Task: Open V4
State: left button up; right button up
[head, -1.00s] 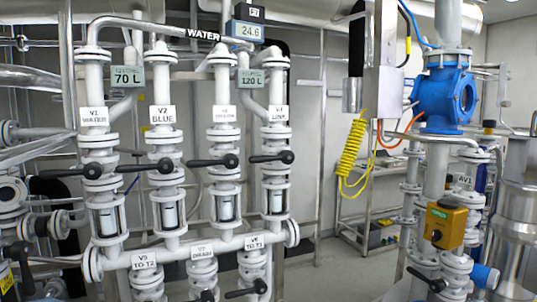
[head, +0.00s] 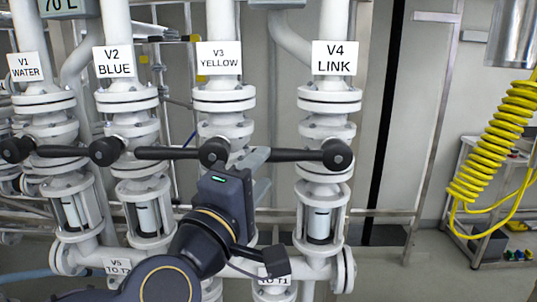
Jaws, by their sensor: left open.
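Valve V4 is the rightmost of the upper row, under the white label "V4 LINK" (head: 334,58). Its black lever (head: 300,155) lies level, pointing left from the round hub across the white vertical pipe. My left gripper (head: 259,173) is open, coming up from below, with its grey fingers close to the lever's left end. I cannot tell whether the fingers touch the lever or straddle it. My right gripper is not in view.
The V3 lever (head: 180,153), V2 lever (head: 65,151) and V1 hub (head: 17,150) stand to the left, their levers also level. The V3 hub (head: 214,152) is close beside my gripper. A yellow coiled hose (head: 495,140) hangs at the right.

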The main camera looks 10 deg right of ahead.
aim_at(270, 159)
pick_arm(q)
jog(key=x, duration=0.6)
grip_shut()
